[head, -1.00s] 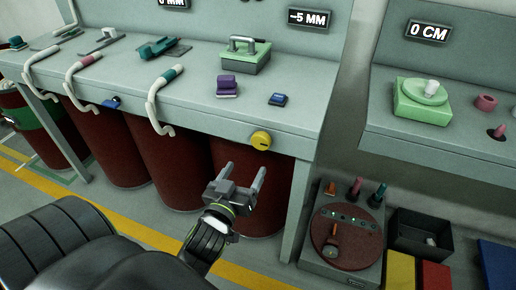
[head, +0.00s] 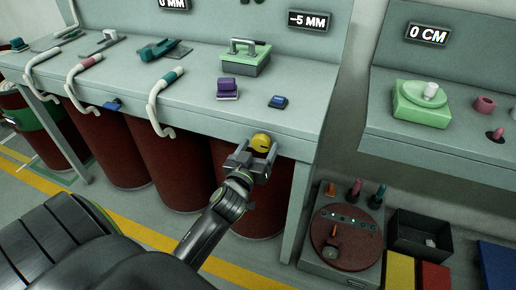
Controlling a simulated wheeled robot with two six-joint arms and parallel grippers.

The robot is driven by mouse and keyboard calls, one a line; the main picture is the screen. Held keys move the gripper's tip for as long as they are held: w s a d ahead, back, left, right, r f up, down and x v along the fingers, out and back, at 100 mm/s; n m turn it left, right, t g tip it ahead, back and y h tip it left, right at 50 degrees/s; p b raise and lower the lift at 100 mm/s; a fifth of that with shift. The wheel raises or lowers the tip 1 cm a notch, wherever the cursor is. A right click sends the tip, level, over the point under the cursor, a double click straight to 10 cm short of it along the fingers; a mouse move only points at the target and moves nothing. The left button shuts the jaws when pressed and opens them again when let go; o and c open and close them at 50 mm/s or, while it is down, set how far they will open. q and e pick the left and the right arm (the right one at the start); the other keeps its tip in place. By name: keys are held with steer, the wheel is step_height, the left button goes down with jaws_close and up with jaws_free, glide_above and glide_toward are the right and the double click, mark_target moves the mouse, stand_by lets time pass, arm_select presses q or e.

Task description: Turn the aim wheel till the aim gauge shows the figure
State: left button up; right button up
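A yellow round knob (head: 261,141) sits on the front edge of the grey bench, under the green block with a handle. My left gripper (head: 257,154) is right at the knob, its fingers apart on either side of it; I cannot tell whether they touch it. A display (head: 310,20) above the bench reads -5 MM. Another display (head: 428,34) on the right bench reads 0 CM, and a partly cut one (head: 174,4) at the top reads 0 MM. Which one is the aim gauge does not show. My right gripper is not in view.
On the bench (head: 195,97) are a green block with a handle (head: 245,58), a purple block (head: 228,89) and a blue piece (head: 278,102). Dark red drums (head: 185,165) stand underneath. A round red-topped unit (head: 345,247) and a black bin (head: 420,235) stand low at the right.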

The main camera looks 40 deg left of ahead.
arm_select(q)
steer(key=c, duration=1)
steer(key=shift+o, duration=0.2)
steer(key=shift+m, duration=0.4)
steer(key=shift+m+p, duration=0.3)
steer(key=shift+m, duration=0.2)
steer(key=shift+m+p, duration=0.45)
steer(key=shift+m, duration=1.45)
steer(key=o, duration=1)
